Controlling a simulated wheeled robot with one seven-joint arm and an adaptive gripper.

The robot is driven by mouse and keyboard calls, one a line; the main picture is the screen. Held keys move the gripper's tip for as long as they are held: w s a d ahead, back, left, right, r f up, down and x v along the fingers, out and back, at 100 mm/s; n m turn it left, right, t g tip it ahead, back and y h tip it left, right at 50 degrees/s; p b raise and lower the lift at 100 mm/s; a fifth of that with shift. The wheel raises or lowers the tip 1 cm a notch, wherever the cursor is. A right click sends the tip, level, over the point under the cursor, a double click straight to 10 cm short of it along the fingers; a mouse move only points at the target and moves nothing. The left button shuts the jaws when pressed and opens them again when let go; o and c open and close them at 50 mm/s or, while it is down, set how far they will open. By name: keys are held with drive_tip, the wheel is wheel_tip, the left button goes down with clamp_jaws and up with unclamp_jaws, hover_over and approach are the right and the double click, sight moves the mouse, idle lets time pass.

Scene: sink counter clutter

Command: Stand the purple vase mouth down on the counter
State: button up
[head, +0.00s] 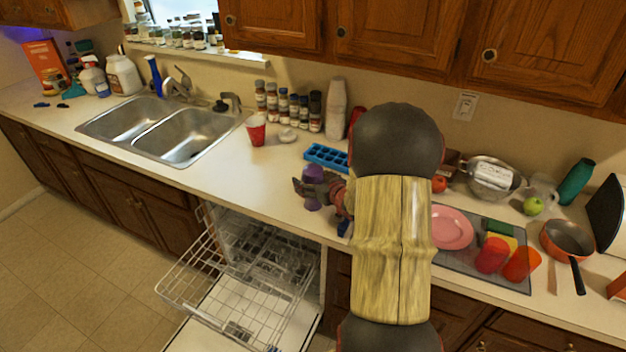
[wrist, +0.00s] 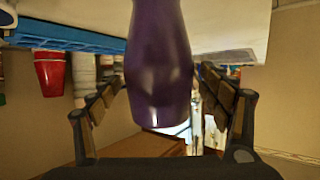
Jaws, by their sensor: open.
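The purple vase (head: 312,174) stands on the counter near its front edge, left of my arm in the head view. My gripper (head: 317,188) is around its middle, hiding part of it. In the wrist view, where the scene appears upside down, the vase (wrist: 158,60) lies between the two spread fingers of my gripper (wrist: 160,82). The jaws are open, and I cannot tell whether either finger touches it. The vase's free end looks smooth and rounded; no opening shows, and its other end is cut off by the frame. The counter (head: 220,185) is pale.
A blue ice tray (head: 326,156) lies just behind the vase. A red cup (head: 256,130) and several spice jars (head: 283,104) stand farther back. The open dishwasher rack (head: 240,275) is below the front edge. Counter left of the vase is clear toward the sink (head: 170,128).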

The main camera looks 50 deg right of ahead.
drive_tip(key=v, duration=1.2)
idle(0.5)
drive_tip(key=s+d+f+g, duration=0.1)
drive_tip(key=s+f, duration=0.1)
drive_tip(key=s+d+f+m+g+h, duration=0.1)
drive_tip(key=s+f+g, duration=0.1)
drive_tip(key=s, duration=0.1)
drive_tip(key=s+d+f+g, duration=0.1)
drive_tip(key=s+f+g, duration=0.1)
drive_tip(key=f, duration=0.1)
drive_tip(key=shift+s+d+m+h, duration=0.25)
drive_tip(key=shift+s+m+h, duration=0.05)
drive_tip(key=shift+s, duration=0.1)
drive_tip(key=s+g, duration=0.1)
drive_tip(key=s, duration=0.2)
drive_tip(key=shift+d+f+m+g, duration=0.15)
drive_tip(key=shift+m+g, duration=0.15)
drive_tip(key=shift+g, duration=0.1)
drive_tip(key=a+r+n+y, duration=0.2)
drive_tip(key=a+r, duration=0.4)
drive_tip(key=a, duration=0.8)
drive_tip(key=a+r+n+y, duration=0.2)
drive_tip(key=a+r, duration=0.4)
drive_tip(key=a, duration=0.8)
drive_tip(key=a+r+n+y, duration=0.2)
drive_tip(key=a+r, duration=0.5)
drive_tip(key=a, duration=0.8)
drive_tip(key=shift+s, duration=0.2)
